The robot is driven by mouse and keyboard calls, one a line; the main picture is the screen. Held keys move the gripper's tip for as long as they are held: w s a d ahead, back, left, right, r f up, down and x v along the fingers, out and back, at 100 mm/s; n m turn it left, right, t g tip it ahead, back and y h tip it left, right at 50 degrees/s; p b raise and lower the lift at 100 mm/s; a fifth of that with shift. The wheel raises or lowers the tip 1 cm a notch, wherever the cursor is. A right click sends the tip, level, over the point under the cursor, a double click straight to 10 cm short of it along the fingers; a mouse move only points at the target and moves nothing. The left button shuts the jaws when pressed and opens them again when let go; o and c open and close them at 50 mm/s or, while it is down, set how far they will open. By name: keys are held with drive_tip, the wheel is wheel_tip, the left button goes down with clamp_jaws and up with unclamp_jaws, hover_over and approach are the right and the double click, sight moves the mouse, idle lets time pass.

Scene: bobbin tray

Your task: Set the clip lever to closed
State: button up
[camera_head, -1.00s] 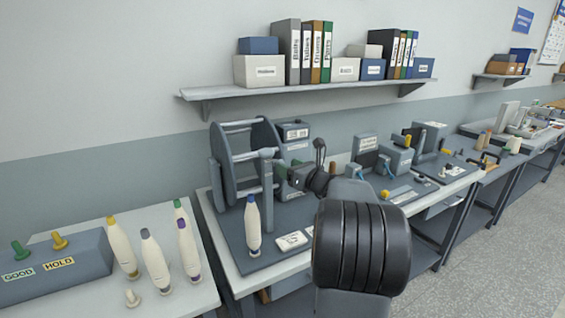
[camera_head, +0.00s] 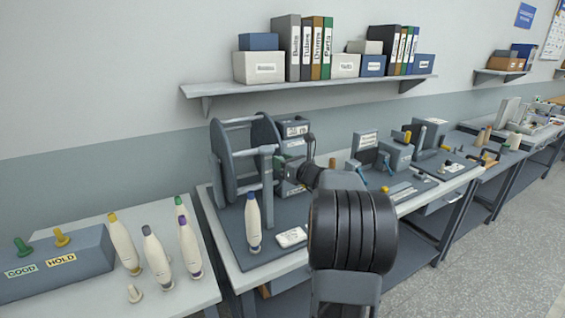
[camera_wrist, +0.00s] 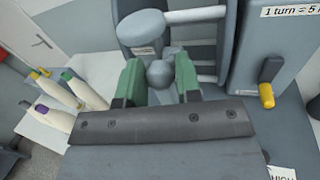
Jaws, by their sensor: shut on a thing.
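My gripper (camera_wrist: 160,82) has its two green fingers around a grey ball knob (camera_wrist: 160,71) in the wrist view, shut on it. The knob sits on a short stem beside the rounded head of a grey post (camera_wrist: 143,30) and looks like the clip lever. In the head view the post (camera_head: 267,180) stands in front of the reel frame (camera_head: 238,160). There my wrist and arm hide most of the fingers and the knob. I cannot read the lever's open or closed mark.
A counter box (camera_wrist: 280,50) with a yellow-handled crank (camera_wrist: 267,95) is at right. More bobbins (camera_head: 157,255) stand on the left table.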

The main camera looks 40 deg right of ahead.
drive_tip(key=c, duration=0.3)
drive_tip(key=r+p, duration=0.1)
drive_tip(key=p, duration=0.1)
drive_tip(key=shift+g+p, duration=0.3)
drive_tip(key=g+p, duration=0.1)
drive_tip(key=p, duration=0.1)
drive_tip(key=r+p, duration=0.1)
drive_tip(key=p, duration=0.2)
drive_tip(key=shift+w+m+g, duration=0.3)
drive_tip(key=shift+g, duration=0.1)
drive_tip(key=g+p, duration=0.1)
drive_tip(key=p, duration=0.2)
drive_tip(key=shift+w, duration=0.15)
drive_tip(key=shift+f, duration=0.1)
drive_tip(key=shift+d+f, duration=0.1)
drive_tip(key=o, duration=0.9)
